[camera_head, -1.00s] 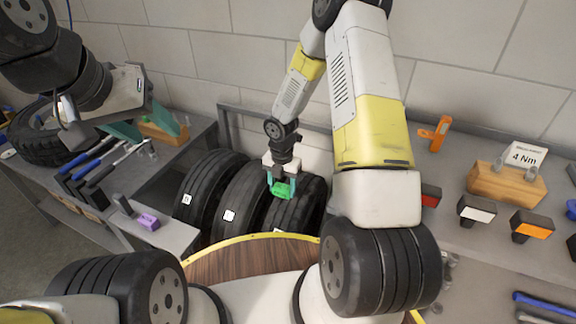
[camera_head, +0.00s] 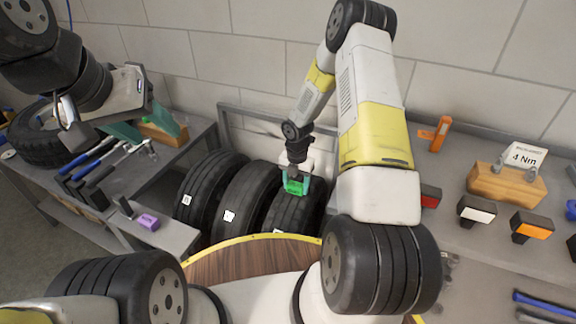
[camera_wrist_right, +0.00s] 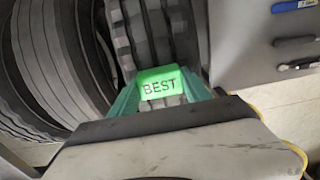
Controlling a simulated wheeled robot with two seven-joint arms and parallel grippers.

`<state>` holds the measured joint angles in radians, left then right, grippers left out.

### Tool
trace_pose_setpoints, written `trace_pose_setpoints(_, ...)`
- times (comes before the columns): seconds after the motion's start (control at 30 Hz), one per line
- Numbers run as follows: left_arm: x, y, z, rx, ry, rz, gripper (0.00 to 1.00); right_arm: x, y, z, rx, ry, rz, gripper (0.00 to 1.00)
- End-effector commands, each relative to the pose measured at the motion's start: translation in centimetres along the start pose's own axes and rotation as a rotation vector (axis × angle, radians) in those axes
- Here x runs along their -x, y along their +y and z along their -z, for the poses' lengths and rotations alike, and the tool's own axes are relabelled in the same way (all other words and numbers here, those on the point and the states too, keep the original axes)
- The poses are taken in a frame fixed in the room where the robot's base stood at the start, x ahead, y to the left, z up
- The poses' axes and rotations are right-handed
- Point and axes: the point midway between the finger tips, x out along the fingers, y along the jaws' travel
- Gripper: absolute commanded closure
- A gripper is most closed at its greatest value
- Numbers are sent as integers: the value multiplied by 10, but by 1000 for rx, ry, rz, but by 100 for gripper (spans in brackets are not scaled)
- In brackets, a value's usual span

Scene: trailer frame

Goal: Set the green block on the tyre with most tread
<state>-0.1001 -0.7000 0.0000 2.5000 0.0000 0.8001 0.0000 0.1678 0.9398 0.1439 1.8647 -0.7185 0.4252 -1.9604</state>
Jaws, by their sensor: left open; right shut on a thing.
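My right gripper (camera_head: 296,184) is shut on the green block (camera_head: 294,188). In the right wrist view the block (camera_wrist_right: 160,84) reads "BEST" and sits between the fingers. In the head view it is over the upper part of the right tyre (camera_head: 292,214); I cannot tell whether it touches. The middle tyre (camera_head: 240,200) and left tyre (camera_head: 205,187) stand upright beside it. In the right wrist view the tyre behind the block (camera_wrist_right: 145,35) has chunky tread blocks. My left gripper (camera_head: 150,128) is open and empty over the left bench.
A grey frame rail (camera_head: 262,113) runs behind the tyres. A purple block (camera_head: 148,222) sits on a grey ledge at left. The right bench holds a wooden block with a "4 Nm" card (camera_head: 508,184) and several coloured-faced blocks.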

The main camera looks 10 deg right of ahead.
Motion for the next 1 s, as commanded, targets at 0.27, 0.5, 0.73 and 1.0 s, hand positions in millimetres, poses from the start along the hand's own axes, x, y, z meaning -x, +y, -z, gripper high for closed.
trace_pose_setpoints(0.27, 0, 0, 0, 0, 0, 0, 46, -2, 0, 0, 0, 0, 0, 23)
trace_pose_setpoints(0.5, 0, 0, 0, 0, 0, 0, 46, -1, 0, 0, 0, 0, 0, 23)
trace_pose_setpoints(0.73, 0, 0, 0, 0, 0, 0, 46, 26, 0, -1, -3, -3, -3, 23)
trace_pose_setpoints(1.0, 0, 0, 0, 0, 0, 0, 46, 84, 0, -1, -3, -3, -2, 23)
